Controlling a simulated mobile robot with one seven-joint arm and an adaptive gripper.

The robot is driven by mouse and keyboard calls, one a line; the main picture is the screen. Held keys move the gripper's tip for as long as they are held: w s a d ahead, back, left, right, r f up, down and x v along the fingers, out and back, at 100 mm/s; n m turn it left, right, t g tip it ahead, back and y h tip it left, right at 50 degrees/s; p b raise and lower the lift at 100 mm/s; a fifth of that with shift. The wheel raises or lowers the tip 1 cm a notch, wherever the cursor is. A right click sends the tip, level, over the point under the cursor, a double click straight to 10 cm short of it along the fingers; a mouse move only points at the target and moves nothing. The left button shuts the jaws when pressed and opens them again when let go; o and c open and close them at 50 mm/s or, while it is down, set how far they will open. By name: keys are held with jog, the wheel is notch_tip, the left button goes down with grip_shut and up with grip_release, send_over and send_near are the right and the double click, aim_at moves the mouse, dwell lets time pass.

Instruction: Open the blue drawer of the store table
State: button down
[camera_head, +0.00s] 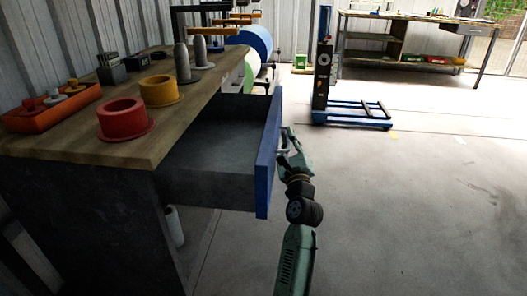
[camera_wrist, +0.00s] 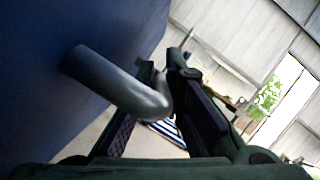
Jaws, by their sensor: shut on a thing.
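The blue drawer (camera_head: 268,155) of the store table (camera_head: 92,190) stands pulled out, with its grey inside showing and looking empty. Its blue front also fills the left of the wrist view (camera_wrist: 60,50). A grey bar handle (camera_wrist: 115,85) sticks out from that front. My gripper (camera_head: 284,142) is at the outer face of the drawer front. In the wrist view my gripper (camera_wrist: 165,100) has its two fingers on either side of the handle and is shut on it. The far end of the handle is partly hidden.
On the table top stand a red flanged ring (camera_head: 123,118), a yellow flanged ring (camera_head: 160,92), grey bottle-like pieces (camera_head: 182,64) and an orange tray (camera_head: 50,108). A blue wheeled lifter (camera_head: 350,113) stands farther back. The floor to the right is clear.

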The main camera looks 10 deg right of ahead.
jog(key=s+d+b, duration=0.1)
jog(key=s+d, duration=0.1)
jog(key=d, duration=0.5)
jog(key=shift+s+d, duration=0.15)
jog(key=shift+d, duration=0.1)
jog(key=shift+f, duration=0.1)
jog(key=c, duration=2)
grip_release()
jog(key=shift+o, duration=0.2)
